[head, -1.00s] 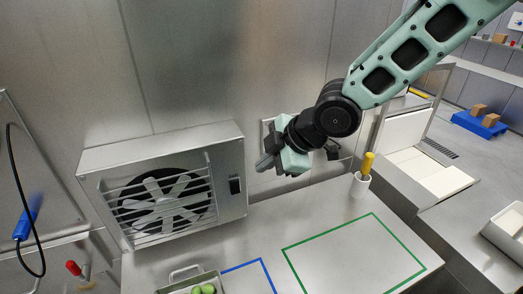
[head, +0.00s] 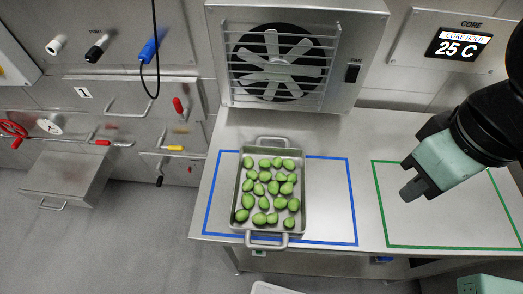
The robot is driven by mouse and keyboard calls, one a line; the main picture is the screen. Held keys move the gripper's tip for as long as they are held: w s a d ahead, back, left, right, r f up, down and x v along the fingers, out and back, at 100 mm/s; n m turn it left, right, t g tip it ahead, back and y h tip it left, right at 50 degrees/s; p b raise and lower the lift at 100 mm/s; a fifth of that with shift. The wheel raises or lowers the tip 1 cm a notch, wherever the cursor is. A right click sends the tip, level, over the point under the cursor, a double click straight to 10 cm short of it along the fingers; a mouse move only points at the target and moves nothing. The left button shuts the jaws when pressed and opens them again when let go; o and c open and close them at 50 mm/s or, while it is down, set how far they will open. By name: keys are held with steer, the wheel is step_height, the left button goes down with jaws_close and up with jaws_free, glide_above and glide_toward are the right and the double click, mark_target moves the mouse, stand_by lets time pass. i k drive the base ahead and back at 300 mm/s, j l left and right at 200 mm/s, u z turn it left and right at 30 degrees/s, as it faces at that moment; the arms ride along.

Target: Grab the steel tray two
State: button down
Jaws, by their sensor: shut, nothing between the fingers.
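A steel tray (head: 241,213) with a loop handle at its far end and another at its near end lies on the steel counter, partly inside the blue outlined area. It holds many green filled pasta pieces (head: 265,189). My gripper (head: 408,193) is shut and empty, to the right of the tray and above the green outlined area. It is well apart from the tray. No number shows on the tray.
A fan unit (head: 345,60) stands behind the tray. The green outlined area (head: 430,246) on the counter (head: 365,135) is bare. At left are wall panels with a red lever (head: 178,106), a blue probe (head: 149,50) and a steel box (head: 65,180).

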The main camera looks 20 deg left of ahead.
mark_target(269, 195)
steer(key=j+u, duration=0.1)
steer(key=u, duration=0.35)
steer(key=j+u, duration=0.15)
steer(key=u, duration=0.25)
steer(key=j+z, duration=0.15)
steer(key=z, duration=0.35)
steer(key=j+z, duration=0.1)
steer(key=z, duration=0.35)
steer(key=j+z, duration=0.15)
steer(key=z, duration=0.35)
steer(key=k+j+z, duration=0.75)
steer(key=k+j, duration=0.5)
steer(key=k, duration=0.15)
